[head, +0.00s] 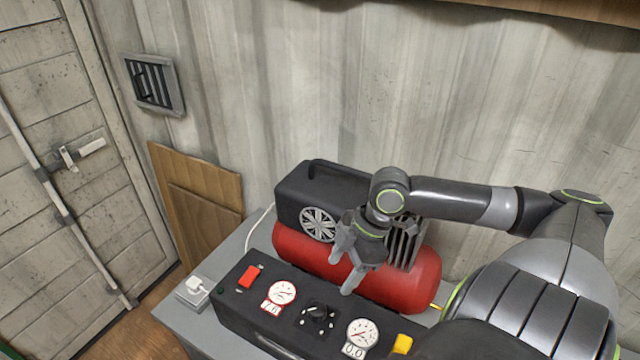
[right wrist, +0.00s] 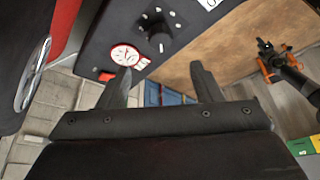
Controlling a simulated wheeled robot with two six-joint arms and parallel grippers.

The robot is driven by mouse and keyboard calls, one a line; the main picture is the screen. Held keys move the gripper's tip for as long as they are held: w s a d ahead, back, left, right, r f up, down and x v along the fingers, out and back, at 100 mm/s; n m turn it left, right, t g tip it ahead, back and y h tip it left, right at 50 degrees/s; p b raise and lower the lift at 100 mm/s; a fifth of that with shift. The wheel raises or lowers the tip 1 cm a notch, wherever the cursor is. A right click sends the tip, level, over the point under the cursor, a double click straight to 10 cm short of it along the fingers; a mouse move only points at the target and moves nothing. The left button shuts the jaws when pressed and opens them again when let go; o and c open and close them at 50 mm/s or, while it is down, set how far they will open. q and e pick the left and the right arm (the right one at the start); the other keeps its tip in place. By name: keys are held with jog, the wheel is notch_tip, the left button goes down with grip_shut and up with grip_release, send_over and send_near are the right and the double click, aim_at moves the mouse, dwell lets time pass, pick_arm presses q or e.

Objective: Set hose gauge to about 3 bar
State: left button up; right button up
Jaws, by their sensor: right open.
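A black control panel (head: 240,312) runs along the front of a compressor with a red tank (head: 420,272). A black knob (head: 318,315) with white marks around it sits between two round gauges. The left, red-rimmed gauge (head: 282,292) reads about 7.6 on its display; the right, white gauge (head: 362,332) reads 0.0. Which one is the hose gauge is not labelled legibly. My right gripper (head: 342,272) is open and empty, above the panel and the tank's front, apart from the knob. In the right wrist view, the knob (right wrist: 156,36) and red-rimmed gauge (right wrist: 127,55) lie beyond the fingertips.
A red switch (head: 250,277) is at the panel's left end, and a yellow part (head: 402,344) at its right. The compressor's black housing (head: 290,195) stands behind the panel. A small white box (head: 194,288) sits on the grey bench's left corner. A corrugated wall closes the back.

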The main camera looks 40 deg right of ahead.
aim_at(319, 308)
jog(key=shift+x, duration=6.2)
jog(key=shift+c, duration=0.5)
